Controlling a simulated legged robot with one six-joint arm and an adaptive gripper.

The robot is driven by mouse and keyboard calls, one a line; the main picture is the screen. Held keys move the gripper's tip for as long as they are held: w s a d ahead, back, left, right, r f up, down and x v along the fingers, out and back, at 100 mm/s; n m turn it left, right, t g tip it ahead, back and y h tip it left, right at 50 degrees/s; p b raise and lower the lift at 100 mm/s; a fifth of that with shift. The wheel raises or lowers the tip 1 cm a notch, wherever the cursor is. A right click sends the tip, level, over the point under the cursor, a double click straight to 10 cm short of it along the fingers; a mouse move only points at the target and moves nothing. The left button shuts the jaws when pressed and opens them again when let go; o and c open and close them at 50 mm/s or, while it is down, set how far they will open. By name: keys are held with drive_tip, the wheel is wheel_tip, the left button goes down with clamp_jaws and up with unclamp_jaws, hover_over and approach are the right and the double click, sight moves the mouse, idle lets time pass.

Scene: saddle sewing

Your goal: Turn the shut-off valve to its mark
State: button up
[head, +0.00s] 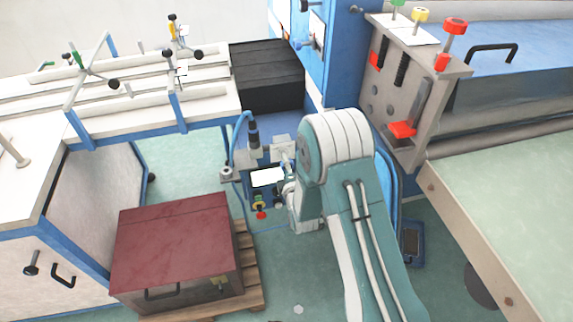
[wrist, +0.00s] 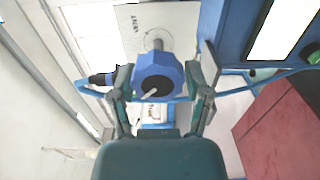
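The shut-off valve is a blue faceted knob (wrist: 170,68) with a black round face in the wrist view. A pale pointer on the face slants toward the lower left. It sits before a white plate (wrist: 132,35) with small lettering, too small to read surely. My gripper (wrist: 163,82) is open, with one dark green finger on each side of the knob. The fingers look close to its sides; I cannot tell whether they touch. In the head view my arm hides most of the gripper, and I cannot make out the valve.
A blue hose (wrist: 95,91) passes beside the left finger. In the head view, a small control box (head: 268,178) stands left of my arm. A dark red case (head: 175,240) lies on a pallet. A clamp stand (head: 415,95) is at right.

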drive_tip(key=shift+o, duration=0.9)
drive_tip(key=shift+a+f, duration=0.1)
drive_tip(key=shift+a, duration=0.1)
drive_tip(key=shift+s+d, duration=0.15)
drive_tip(key=shift+d, duration=0.1)
drive_tip(key=v, duration=1.1)
drive_tip(key=shift+s, duration=0.3)
